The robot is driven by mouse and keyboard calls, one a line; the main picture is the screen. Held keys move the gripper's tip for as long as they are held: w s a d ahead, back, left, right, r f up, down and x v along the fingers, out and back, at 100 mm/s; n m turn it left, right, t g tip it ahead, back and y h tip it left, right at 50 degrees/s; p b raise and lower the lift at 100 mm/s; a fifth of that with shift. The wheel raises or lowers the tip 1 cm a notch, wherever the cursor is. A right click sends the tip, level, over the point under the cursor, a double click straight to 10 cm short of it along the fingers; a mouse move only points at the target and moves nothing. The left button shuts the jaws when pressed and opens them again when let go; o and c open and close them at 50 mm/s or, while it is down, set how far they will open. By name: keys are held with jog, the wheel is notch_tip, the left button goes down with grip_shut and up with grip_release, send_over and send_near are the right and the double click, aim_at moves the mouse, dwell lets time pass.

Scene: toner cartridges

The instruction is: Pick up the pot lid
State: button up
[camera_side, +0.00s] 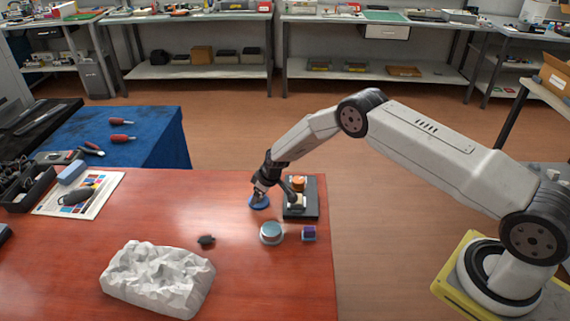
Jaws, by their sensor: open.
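No thing is plainly a pot lid at this size. A flat blue disc (259,203) lies on the red table near its far right corner, and a round grey tin with a teal top (271,233) stands in front of it. Either could be the lid; I cannot tell. My gripper (261,193) points down just above the blue disc. It is open, and nothing shows held in it. Its fingertips are small and dark, so I cannot tell whether they touch the disc.
Right of my gripper is a black stand (301,211) with an orange round piece (298,184). A purple-blue block (309,233), a small dark object (206,240) and a crumpled white block (157,279) lie nearer. The red table (255,290) is clear at front right.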

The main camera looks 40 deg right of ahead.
grip_shut()
dwell(0.3)
jog(key=shift+r, duration=0.2)
jog(key=shift+r, duration=1.2)
jog(key=shift+s+r, duration=0.1)
jog(key=shift+r, duration=0.25)
jog(key=s+r, duration=0.9)
jog(key=s, duration=0.4)
jog(key=shift+s+d+r, duration=0.15)
jog(key=shift+s+r, duration=0.15)
jog(key=shift+s, duration=0.1)
